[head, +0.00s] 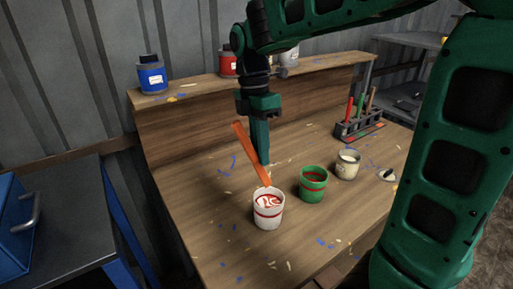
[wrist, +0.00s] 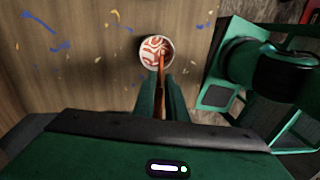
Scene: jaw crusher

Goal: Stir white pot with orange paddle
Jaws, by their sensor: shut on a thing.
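The white pot (head: 268,215) stands on the wooden bench, with red and white paint swirled in streaks inside it. It also shows in the wrist view (wrist: 143,58). The orange paddle (head: 250,154) is tilted, its upper end to the upper left and its lower end at the pot's mouth. In the wrist view the paddle (wrist: 161,78) reaches into the paint. My gripper (head: 262,158) is above and behind the pot, shut on the paddle. Its fingers hide part of the paddle in the wrist view.
A green pot (head: 312,185) with red contents stands close right of the white pot. A cream-filled pot (head: 347,164) is beyond it. A rack of coloured tools (head: 359,122) stands at the back right. A blue can (head: 151,76) and a red can (head: 228,64) stand on the shelf.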

